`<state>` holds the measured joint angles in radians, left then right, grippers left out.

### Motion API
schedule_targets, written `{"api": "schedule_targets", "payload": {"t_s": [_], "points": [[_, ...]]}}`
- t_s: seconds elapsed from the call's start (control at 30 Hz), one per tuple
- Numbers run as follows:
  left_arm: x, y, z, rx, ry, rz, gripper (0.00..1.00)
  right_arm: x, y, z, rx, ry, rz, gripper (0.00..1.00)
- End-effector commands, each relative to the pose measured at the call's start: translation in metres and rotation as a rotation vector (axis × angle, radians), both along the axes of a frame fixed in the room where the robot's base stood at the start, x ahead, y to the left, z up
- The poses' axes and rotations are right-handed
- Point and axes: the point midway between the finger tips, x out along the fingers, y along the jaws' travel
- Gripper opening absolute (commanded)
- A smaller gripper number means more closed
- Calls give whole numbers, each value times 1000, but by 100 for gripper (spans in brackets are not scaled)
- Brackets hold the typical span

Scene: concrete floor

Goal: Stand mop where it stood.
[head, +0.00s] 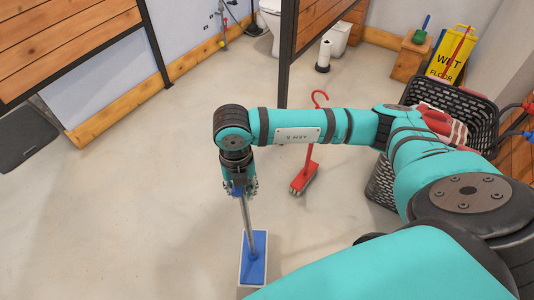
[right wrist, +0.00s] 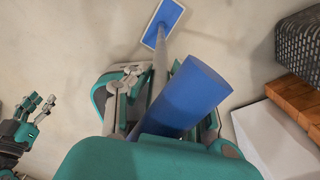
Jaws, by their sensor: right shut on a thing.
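The mop has a flat blue head (head: 253,258), a grey pole (head: 246,215) and a thick blue grip end. My right gripper (head: 239,188) is shut on the mop's pole near its upper end. In the right wrist view the blue grip (right wrist: 190,95) rises close to the camera and the mop head (right wrist: 163,22) lies below at the far end. The pole is nearly upright, slightly tilted. I cannot tell whether the head touches the floor. My left gripper (right wrist: 38,108) shows at the left of the right wrist view, open and empty; it is out of the head view.
A red hooked brush (head: 303,178) stands on the floor behind my right arm. A black basket (head: 455,105) with cloth is at the right. A yellow wet floor sign (head: 450,55), a wooden block (head: 411,58) and a paper roll stand (head: 323,55) are farther back.

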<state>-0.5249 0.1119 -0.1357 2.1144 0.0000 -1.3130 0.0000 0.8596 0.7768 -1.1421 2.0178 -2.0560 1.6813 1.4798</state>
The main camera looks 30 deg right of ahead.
Motion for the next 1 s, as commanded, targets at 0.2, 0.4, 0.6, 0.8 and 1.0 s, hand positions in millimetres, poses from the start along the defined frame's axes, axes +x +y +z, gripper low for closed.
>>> {"api": "schedule_targets", "payload": {"t_s": [0.2,0.4,0.6,0.8,1.0], "points": [[-4,2,29,-1,-25,3,40,1,-20,-39,1,0,-430,0],[-10,3,47,-1,-33,5,40,0,-30,-53,0,0,-652,0],[-12,3,52,0,-36,5,40,1,-32,-55,2,-2,-710,0],[-11,3,52,0,-36,5,40,1,-32,-55,1,-2,-708,0],[-13,3,56,-1,-38,6,40,10,-42,-57,-1,-3,-710,0]]}}
